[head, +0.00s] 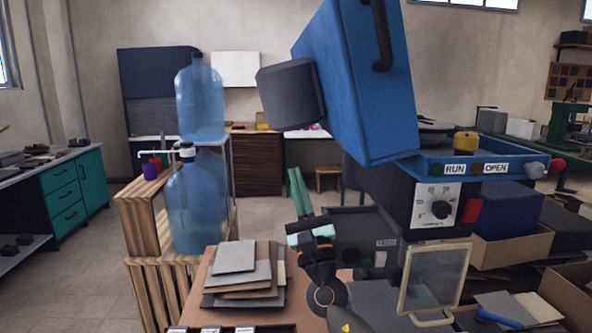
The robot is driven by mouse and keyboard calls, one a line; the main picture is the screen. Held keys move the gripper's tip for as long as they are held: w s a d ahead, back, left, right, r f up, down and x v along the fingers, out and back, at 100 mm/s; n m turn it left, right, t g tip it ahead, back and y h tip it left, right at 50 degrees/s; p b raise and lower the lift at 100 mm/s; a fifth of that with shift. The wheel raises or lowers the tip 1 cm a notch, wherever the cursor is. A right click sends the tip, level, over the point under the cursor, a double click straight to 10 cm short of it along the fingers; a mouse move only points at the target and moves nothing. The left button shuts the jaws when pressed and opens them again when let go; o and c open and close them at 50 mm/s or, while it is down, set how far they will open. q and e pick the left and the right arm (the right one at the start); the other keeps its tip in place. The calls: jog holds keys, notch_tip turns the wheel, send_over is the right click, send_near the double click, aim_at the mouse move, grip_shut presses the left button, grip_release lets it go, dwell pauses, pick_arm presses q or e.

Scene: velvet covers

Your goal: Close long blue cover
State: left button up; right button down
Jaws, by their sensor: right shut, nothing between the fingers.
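The long blue cover (353,80) stands raised and tilted at upper centre, with a black handle (382,35) on its right side and a dark block (290,95) on its left. Below and right of it is the machine's blue top (455,158) with RUN and OPEN labels. My right gripper (300,192) is below and left of the cover, apart from it in the picture. Its green fingers are close together, with nothing seen between them. My left gripper is not in view.
Wooden crates (150,215) with large blue water bottles (197,205) stand at left. Stacked grey sheets (240,285) lie on a brown surface in front. A clear framed panel (433,278) is low at right, near cardboard boxes (515,240). Open floor shows at far left.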

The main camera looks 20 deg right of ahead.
jog(key=p+x, duration=0.1)
jog(key=x, duration=0.7)
jog(key=shift+r, duration=0.15)
jog(key=shift+w, duration=0.15)
